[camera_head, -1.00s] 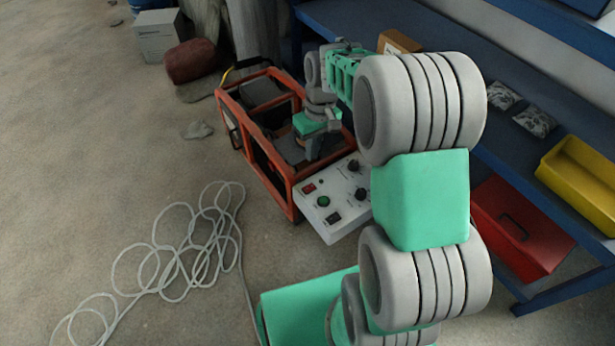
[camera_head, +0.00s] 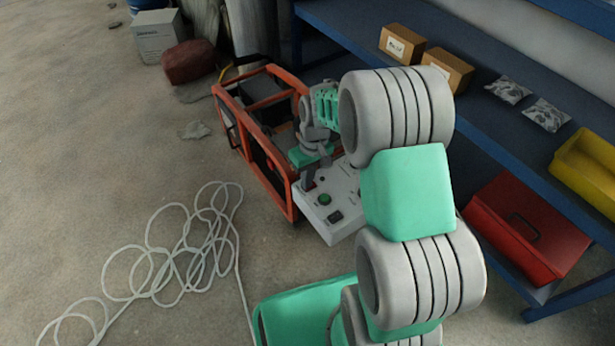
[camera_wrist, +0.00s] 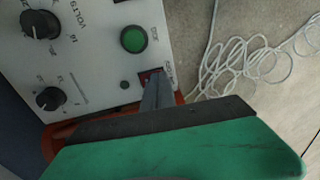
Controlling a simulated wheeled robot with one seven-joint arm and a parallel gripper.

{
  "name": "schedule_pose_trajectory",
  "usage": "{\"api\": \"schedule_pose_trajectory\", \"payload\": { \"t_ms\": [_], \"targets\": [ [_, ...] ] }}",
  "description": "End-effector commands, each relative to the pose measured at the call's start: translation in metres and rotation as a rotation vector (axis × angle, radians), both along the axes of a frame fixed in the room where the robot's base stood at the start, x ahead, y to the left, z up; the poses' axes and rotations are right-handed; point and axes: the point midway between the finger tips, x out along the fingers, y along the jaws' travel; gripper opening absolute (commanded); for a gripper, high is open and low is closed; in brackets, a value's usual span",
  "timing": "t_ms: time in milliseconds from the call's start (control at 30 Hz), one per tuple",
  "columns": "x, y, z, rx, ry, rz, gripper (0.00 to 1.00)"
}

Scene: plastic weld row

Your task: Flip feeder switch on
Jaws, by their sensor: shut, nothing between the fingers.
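The grey control panel (camera_head: 316,212) is on the near end of the orange-framed machine (camera_head: 279,172). My gripper (camera_head: 308,183) is shut and empty, pointing down at the panel's left corner. In the wrist view its fingertips (camera_wrist: 156,86) are over a red switch (camera_wrist: 148,76), hiding part of it; I cannot tell whether they touch it or which way it is set. A green round button (camera_wrist: 133,39) is beside it, also visible in the head view (camera_head: 324,199). A black rocker switch (camera_head: 335,216) is farther along. I cannot read which switch is labelled feeder.
Two black knobs, an upper one (camera_wrist: 40,24) and a lower one (camera_wrist: 50,98), are on the panel. A loose white cable (camera_head: 170,250) lies on the floor at left. A blue shelf (camera_head: 470,110) and a red toolbox (camera_head: 525,225) are at right.

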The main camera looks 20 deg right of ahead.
Motion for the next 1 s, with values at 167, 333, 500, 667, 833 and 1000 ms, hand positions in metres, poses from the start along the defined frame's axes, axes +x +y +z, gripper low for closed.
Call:
{"api": "schedule_pose_trajectory", "payload": {
  "t_ms": [167,333,500,667,833,1000],
  "targets": [
    [0.000,0.000,0.001,0.000,0.001,0.000,0.00],
    [-0.001,0.002,-0.004,0.000,0.000,0.000,0.00],
    [-0.001,0.001,-0.004,0.001,0.001,0.000,0.00],
    [0.001,-0.006,-0.003,-0.001,0.002,-0.002,0.00],
    [0.003,-0.013,-0.001,0.000,0.001,-0.003,0.00],
    [0.004,-0.014,-0.001,0.000,0.001,-0.001,0.00]
  ]
}}
